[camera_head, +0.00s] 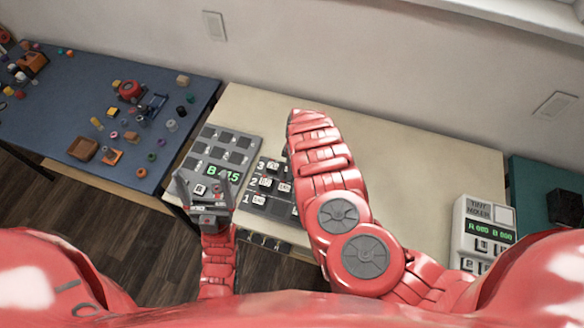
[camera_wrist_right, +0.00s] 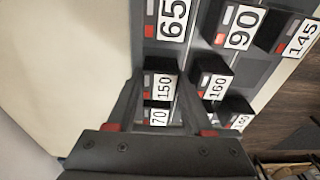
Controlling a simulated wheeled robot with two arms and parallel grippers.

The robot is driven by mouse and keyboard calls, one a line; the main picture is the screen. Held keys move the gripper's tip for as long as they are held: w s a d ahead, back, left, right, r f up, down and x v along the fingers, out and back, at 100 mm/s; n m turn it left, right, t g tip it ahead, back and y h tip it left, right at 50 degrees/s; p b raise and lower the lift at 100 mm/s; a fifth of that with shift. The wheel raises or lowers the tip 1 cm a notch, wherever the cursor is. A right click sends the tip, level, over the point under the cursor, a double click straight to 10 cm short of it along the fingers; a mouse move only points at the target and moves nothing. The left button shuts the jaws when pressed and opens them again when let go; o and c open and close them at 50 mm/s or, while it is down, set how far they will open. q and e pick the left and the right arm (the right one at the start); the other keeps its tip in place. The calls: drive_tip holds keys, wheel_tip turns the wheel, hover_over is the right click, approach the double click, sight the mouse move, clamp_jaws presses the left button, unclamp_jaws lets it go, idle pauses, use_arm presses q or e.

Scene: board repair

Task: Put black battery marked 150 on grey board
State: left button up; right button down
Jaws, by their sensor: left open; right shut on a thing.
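The black battery marked 150 (camera_wrist_right: 162,86) has a white label and a red mark. It shows in the right wrist view among other batteries in the dark rack. My right gripper (camera_wrist_right: 160,100) is shut on it, one finger on each side. In the head view my right arm hides that gripper and part of the rack (camera_head: 258,207). The grey board (camera_head: 249,144) has rows of dark pockets and a green readout, and stands left of the rack. My left gripper (camera_head: 204,184) is open and empty at the board's near end, hiding part of it.
Other batteries marked 65 (camera_wrist_right: 172,20), 90 (camera_wrist_right: 240,28), 145 (camera_wrist_right: 298,38) and 160 (camera_wrist_right: 216,86) sit close around. A white tester (camera_head: 484,222) stands at the right of the cream table (camera_head: 410,165). A blue table (camera_head: 60,110) with small parts is at left.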

drive_tip(key=shift+f, duration=0.4)
drive_tip(key=shift+c, duration=1)
unclamp_jaws()
drive_tip(key=shift+r, duration=0.15)
wheel_tip(320, 180, up, 17)
drive_tip(key=d+p, duration=0.2)
drive_tip(key=p, duration=0.2)
drive_tip(key=shift+s, duration=0.35)
